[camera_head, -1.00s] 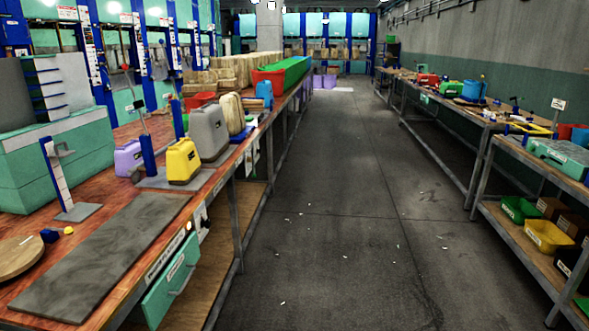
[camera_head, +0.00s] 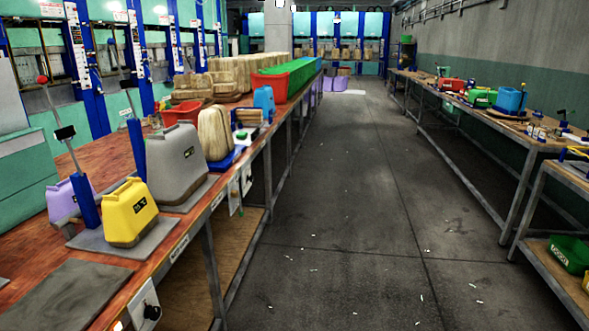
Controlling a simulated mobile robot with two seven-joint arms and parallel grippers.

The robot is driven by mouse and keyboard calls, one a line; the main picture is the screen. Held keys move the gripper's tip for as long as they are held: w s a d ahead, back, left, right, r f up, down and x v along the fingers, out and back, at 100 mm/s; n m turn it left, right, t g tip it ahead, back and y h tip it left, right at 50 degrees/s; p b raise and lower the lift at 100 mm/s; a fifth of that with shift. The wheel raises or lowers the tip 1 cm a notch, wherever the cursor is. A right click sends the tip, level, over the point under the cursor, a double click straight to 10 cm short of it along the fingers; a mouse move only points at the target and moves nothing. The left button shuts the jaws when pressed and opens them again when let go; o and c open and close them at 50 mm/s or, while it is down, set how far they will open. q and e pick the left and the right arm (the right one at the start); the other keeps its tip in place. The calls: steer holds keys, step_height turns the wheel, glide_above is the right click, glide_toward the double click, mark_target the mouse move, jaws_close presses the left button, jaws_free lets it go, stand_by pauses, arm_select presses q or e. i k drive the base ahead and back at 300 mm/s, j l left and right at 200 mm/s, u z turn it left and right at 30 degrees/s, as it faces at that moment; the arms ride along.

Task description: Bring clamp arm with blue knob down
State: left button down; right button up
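Two upright clamp-like devices stand on the wooden bench at left. The nearer one has a blue post (camera_head: 86,200), a thin raised arm (camera_head: 75,158) with a black block on it, and a red ball at its top (camera_head: 42,79). The farther one has a blue post (camera_head: 137,150) and a thin raised arm (camera_head: 127,100); its tip is too small to tell its colour clearly. I cannot make out a blue knob for certain. Neither of my grippers is in view.
A yellow jug-shaped block (camera_head: 129,210), a larger grey one (camera_head: 176,165) and a purple one (camera_head: 62,201) stand on the bench. Red (camera_head: 182,112) and green (camera_head: 290,76) bins are farther back. A side table (camera_head: 470,118) stands right.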

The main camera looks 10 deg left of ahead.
mark_target(125, 83)
steer(key=i+l+u, duration=0.1)
steer(key=i, duration=1.5)
